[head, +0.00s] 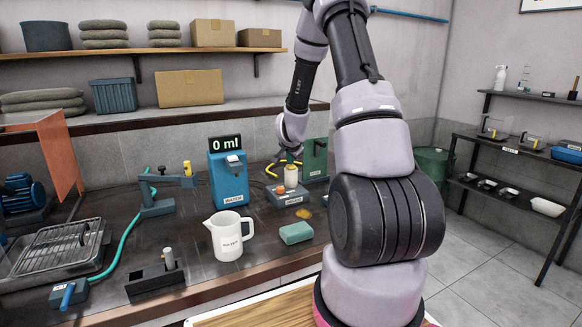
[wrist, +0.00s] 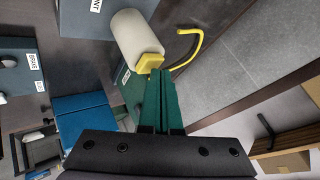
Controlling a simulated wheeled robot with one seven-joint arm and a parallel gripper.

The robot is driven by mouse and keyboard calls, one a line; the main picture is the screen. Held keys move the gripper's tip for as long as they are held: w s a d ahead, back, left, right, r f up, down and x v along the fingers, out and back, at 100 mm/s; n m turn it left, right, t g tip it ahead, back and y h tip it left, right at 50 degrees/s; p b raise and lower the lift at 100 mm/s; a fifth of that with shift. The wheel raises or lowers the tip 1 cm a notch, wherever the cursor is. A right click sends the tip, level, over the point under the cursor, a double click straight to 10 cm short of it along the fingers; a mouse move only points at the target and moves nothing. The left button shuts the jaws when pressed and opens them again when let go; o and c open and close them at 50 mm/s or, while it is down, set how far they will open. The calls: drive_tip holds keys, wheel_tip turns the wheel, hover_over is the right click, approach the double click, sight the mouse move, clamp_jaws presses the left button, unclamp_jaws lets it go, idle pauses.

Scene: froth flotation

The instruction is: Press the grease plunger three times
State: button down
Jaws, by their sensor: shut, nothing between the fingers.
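A cream cylinder (head: 291,178) stands upright on a small grey-blue box (head: 288,197) near the back of the bench. In the wrist view the cylinder (wrist: 136,38) carries a yellow block (wrist: 149,63) at its top, which looks like the plunger. A yellow hose (wrist: 190,50) curves away beside it. My gripper (head: 289,154) is just above the cylinder. In the wrist view its green fingers (wrist: 157,78) are shut and empty, with their tips close to the yellow block. I cannot tell whether they touch it. The box's label is too small to read surely.
A blue water dispenser (head: 228,178) reading 0 ml stands left of the box, and a green box (head: 315,160) stands behind right. A shelf (head: 150,52) hangs above the bench.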

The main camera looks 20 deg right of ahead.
sight(290, 167)
drive_tip(key=shift+f, duration=0.35)
drive_tip(key=shift+r, duration=0.15)
idle(0.4)
drive_tip(key=shift+r, duration=0.8)
drive_tip(key=shift+r, duration=0.1)
drive_tip(key=shift+r, duration=2.4)
